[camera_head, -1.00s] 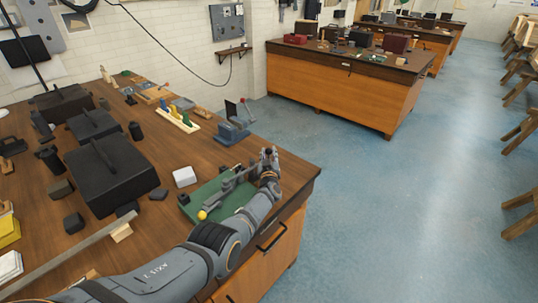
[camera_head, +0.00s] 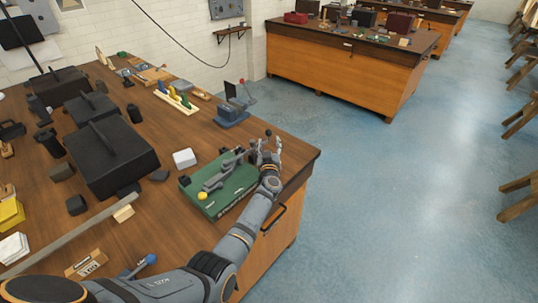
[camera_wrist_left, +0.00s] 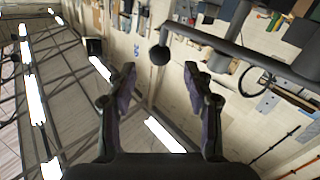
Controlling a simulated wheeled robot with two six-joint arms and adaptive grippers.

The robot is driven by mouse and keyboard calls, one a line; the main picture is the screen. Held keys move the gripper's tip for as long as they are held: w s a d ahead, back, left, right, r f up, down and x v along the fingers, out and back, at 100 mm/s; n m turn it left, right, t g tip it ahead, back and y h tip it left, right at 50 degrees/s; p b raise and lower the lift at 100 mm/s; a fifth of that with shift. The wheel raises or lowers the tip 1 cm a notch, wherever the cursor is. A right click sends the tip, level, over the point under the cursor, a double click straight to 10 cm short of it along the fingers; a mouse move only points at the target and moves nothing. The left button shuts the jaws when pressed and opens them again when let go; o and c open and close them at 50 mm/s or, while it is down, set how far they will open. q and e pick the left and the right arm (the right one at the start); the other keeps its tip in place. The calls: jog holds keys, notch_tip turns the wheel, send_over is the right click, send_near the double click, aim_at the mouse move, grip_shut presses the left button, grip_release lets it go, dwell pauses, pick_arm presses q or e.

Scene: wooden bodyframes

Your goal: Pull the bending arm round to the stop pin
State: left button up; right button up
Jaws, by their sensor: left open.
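The bending jig has a green base (camera_head: 236,192) near the right front edge of the wooden bench. A grey bending arm (camera_head: 221,178) lies across it, pointing toward my left gripper (camera_head: 270,147). My left gripper is open at the far right end of the jig. In the left wrist view, its fingers (camera_wrist_left: 160,85) are spread, with a dark round knob (camera_wrist_left: 160,55) on a rod beyond them. Whether they touch it is unclear. My right gripper is out of view.
Black cases (camera_head: 110,160) fill the bench's left side. A blue-knobbed lever (camera_head: 147,261) is near my arm. Open floor is at right.

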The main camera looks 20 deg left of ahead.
pick_arm(q)
jog(key=v, duration=0.6)
jog(key=shift+s, duration=0.3)
jog(key=shift+r, duration=0.1)
